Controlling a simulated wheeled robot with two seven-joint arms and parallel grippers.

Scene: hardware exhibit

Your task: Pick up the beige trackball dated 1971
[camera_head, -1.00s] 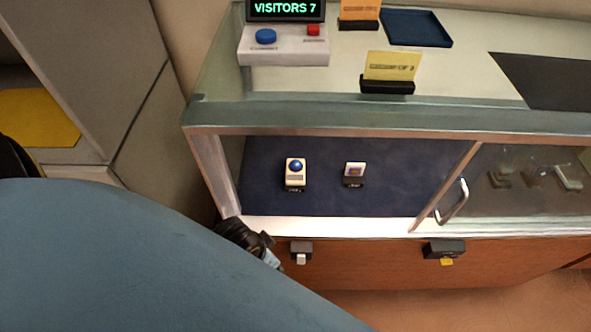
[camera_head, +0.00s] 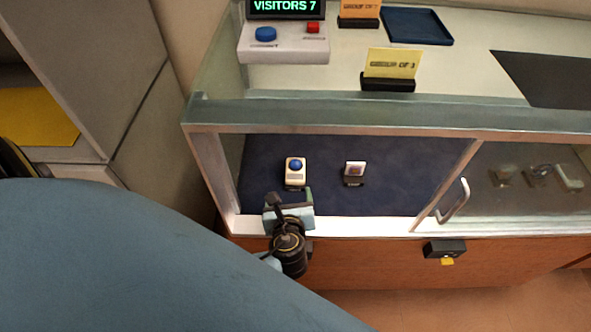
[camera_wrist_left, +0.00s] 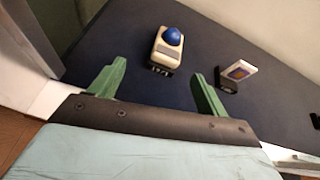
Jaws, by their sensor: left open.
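The beige trackball (camera_head: 295,170) with a blue ball stands on the dark blue floor of the display case, at the left of its open section. A small dark label sits at its front edge. It also shows in the left wrist view (camera_wrist_left: 168,48), beyond and between the green fingertips. My left gripper (camera_head: 290,197) is at the case's open front, just short of the trackball. In the left wrist view the gripper (camera_wrist_left: 158,85) is open, with nothing between its fingers. My right gripper is not in view.
A small square chip-like exhibit (camera_head: 355,169) stands right of the trackball. A sliding glass door with a handle (camera_head: 453,202) covers the case's right part. The case's metal frame (camera_head: 215,180) is close on the left. A black lock box (camera_head: 445,249) is on the wooden front.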

